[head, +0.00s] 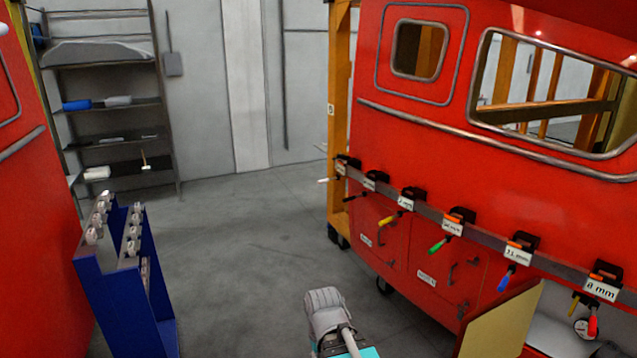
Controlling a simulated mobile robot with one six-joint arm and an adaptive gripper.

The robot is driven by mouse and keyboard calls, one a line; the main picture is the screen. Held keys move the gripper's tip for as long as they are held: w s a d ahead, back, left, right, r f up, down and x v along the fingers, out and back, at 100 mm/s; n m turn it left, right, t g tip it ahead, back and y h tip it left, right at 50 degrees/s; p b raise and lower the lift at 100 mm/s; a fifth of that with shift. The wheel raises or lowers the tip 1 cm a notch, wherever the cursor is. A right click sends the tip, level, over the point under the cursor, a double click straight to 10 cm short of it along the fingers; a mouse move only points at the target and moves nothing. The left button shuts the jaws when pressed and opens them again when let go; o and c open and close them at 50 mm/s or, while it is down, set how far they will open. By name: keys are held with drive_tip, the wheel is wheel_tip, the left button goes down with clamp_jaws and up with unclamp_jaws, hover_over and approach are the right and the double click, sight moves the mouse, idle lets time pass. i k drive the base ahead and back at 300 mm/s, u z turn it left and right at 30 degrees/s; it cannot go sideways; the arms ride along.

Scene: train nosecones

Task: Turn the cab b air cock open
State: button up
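A red cab (420,130) with windows fills the right side. At its lower right is a recess with a round pressure gauge (581,328). A small yellow handle (573,304) shows just above the gauge; I cannot tell whether it is the air cock, or whether it is open or closed. Part of the recess is hidden by a tan panel (500,325) and a hanging red-handled tool (592,322). Part of my arm, grey and turquoise, shows at the bottom centre, apart from the cab.
A rail (480,232) along the cab front carries several labelled holders with coloured-handled tools. A blue rack (125,275) stands at left beside another red cab (30,220). Grey shelves (110,120) stand at the back. The floor (250,230) between is clear.

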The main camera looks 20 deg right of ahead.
sight(579, 297)
drive_tip(key=u, duration=0.05)
drive_tip(key=i, duration=1.4)
drive_tip(key=z, duration=2.5)
drive_tip(key=i, duration=0.1)
drive_tip(key=z, duration=0.3)
